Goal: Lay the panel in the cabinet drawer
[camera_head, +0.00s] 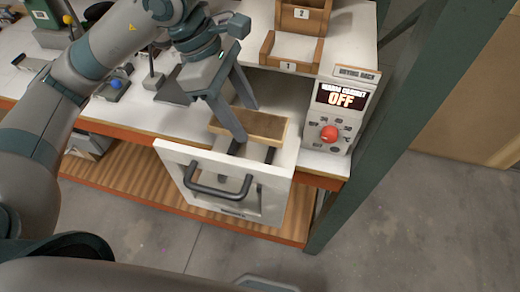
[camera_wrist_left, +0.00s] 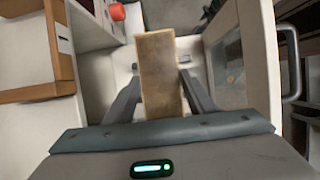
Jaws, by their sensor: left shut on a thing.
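The panel (camera_head: 265,125) is a flat tan board with a wood-like face. It is between the fingers of my left gripper (camera_head: 247,122), which is shut on it over the open drawer. The wrist view shows the panel (camera_wrist_left: 158,72) running lengthwise between the fingers of the left gripper (camera_wrist_left: 160,85). The white cabinet drawer (camera_head: 270,195) is pulled out, with a dark handle (camera_head: 217,190) on its front. I cannot tell whether the panel touches the drawer floor. My right gripper is not in view.
A control box (camera_head: 340,115) right of the drawer reads "OFF" and has a red knob (camera_head: 329,133). Wooden trays numbered 1 (camera_head: 290,66) and 2 (camera_head: 302,14) stand behind. A green post (camera_head: 400,110) rises at the right. Small equipment stands at the left on the white bench.

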